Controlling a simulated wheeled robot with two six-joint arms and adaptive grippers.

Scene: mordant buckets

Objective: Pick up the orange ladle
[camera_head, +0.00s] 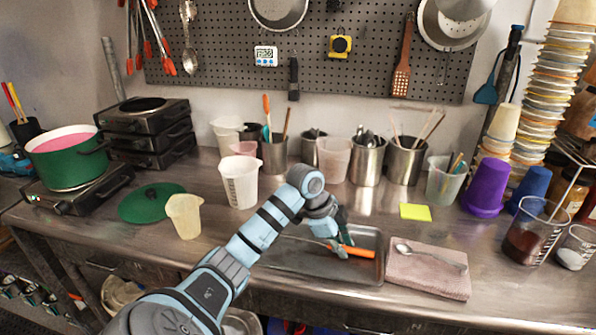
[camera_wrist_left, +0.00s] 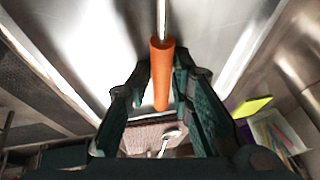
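The orange ladle (camera_head: 357,251) lies low over the metal tray (camera_head: 290,262), its orange handle pointing right and its thin metal shaft running left. My left gripper (camera_head: 340,247) reaches down over the tray at the handle. In the left wrist view, the orange handle (camera_wrist_left: 162,75) runs between the two teal fingers (camera_wrist_left: 163,85), which close in against both its sides. The gripper looks shut on the handle. The ladle's bowl is hidden in both views, and I cannot tell whether the ladle touches the tray. My right gripper is not in view.
A folded pink cloth (camera_head: 425,275) with a metal spoon (camera_head: 430,256) lies right of the tray. A yellow note (camera_head: 415,212) lies behind it. Metal canisters and a white beaker (camera_head: 240,182) stand behind my arm. A cream cup (camera_head: 185,215) stands left.

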